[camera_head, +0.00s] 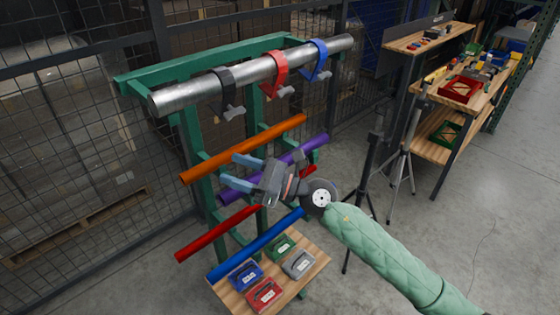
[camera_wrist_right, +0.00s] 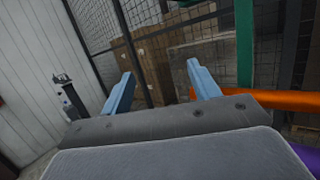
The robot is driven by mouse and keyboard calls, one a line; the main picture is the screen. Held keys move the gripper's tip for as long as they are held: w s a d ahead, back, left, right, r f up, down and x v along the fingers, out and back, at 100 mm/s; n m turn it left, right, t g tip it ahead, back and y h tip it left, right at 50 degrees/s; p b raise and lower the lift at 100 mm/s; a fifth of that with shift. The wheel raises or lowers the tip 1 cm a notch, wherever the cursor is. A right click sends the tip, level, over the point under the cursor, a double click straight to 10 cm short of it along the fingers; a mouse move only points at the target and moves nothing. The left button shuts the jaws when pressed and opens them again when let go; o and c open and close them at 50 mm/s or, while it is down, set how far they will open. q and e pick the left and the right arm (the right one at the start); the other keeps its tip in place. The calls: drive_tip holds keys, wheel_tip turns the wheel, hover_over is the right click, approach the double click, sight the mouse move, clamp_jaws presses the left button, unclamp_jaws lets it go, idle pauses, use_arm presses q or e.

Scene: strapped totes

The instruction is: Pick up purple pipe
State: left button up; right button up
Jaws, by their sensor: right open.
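The purple pipe (camera_head: 310,147) lies slanted across the green rack in the head view, below the orange pipe (camera_head: 280,131). Its middle is partly hidden behind my right gripper. My right gripper (camera_head: 233,170) is open and empty, in front of the rack, its two blue fingers pointing left across the purple pipe's line. In the right wrist view the open fingers (camera_wrist_right: 159,70) have nothing between them. There, a bit of the purple pipe (camera_wrist_right: 301,160) shows at the lower right corner, outside the fingers. My left gripper is not in view.
The green rack (camera_head: 196,150) also holds a red pipe (camera_head: 215,234), a blue pipe (camera_head: 255,245) and a steel pipe (camera_head: 195,95) with clamps. A wooden shelf (camera_head: 310,268) with small cases is below. Tripods and a workbench (camera_head: 500,97) stand right; mesh fence is behind.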

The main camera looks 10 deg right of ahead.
drive_tip(key=w+f+n+g+h, duration=0.1)
drive_tip(key=f+n+g+h, duration=0.15)
drive_tip(key=n, duration=0.25)
drive_tip(key=n+h+p, duration=0.4)
drive_tip(key=n+h, duration=0.3)
drive_tip(key=h, duration=0.6)
approach(289, 158)
drive_tip(key=x, duration=0.3)
drive_tip(key=shift+t+p+x, duration=0.25)
drive_tip(key=shift+p+x, duration=0.1)
drive_tip(key=shift+x, duration=0.6)
drive_tip(key=shift+a+f, duration=0.1)
drive_tip(key=p+x, duration=0.4)
drive_tip(key=x, duration=0.1)
drive_tip(key=shift+f, duration=0.1)
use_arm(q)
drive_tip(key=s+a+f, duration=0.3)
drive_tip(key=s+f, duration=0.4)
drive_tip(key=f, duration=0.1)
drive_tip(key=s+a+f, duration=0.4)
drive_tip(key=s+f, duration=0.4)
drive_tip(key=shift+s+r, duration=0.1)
